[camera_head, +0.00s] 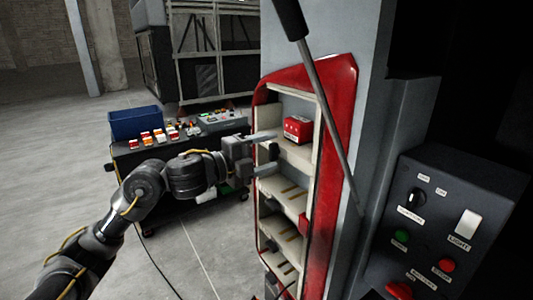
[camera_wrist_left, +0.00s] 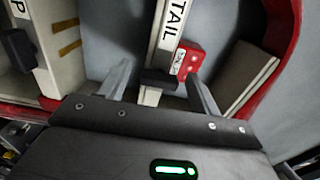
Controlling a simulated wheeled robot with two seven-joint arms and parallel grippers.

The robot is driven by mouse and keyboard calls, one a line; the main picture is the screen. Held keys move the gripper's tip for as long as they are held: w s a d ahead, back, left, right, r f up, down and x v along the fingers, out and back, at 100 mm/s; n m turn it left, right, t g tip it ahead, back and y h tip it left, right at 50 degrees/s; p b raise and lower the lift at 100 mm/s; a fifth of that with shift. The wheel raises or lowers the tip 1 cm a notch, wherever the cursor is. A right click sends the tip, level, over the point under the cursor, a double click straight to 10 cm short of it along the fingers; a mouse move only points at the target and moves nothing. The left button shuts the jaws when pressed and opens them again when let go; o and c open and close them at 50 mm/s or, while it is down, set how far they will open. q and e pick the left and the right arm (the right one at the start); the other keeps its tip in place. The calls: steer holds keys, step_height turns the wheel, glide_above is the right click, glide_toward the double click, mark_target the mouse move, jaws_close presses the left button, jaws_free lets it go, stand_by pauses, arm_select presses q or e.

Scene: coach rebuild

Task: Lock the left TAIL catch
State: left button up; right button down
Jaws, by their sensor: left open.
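A red-rimmed lamp housing (camera_head: 340,90) with several cream shelves stands open in front of me. A red block (camera_head: 297,129) sits in its upper compartment; in the left wrist view the red block (camera_wrist_left: 188,60) is beside a cream edge marked TAIL (camera_wrist_left: 172,25). A black catch (camera_wrist_left: 158,79) lies across that edge, between my left gripper's fingers. My left gripper (camera_head: 262,150) is open at the left edge of the housing's upper part. In the left wrist view its fingertips (camera_wrist_left: 158,85) are on either side of the catch; contact cannot be told. My right gripper is not in view.
Another black catch (camera_wrist_left: 18,45) sits on a neighbouring edge. A dark gas strut (camera_head: 325,95) crosses the housing's front. A control box (camera_head: 450,210) stands at right. A cart (camera_head: 130,160) with a blue bin (camera_head: 136,122) stands behind my left arm. Floor at left is clear.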

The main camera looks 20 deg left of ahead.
arm_select(q)
steer(key=b+v, duration=0.3)
steer(key=v, duration=0.8)
steer(key=shift+b, duration=0.3)
steer(key=shift+d, duration=0.1)
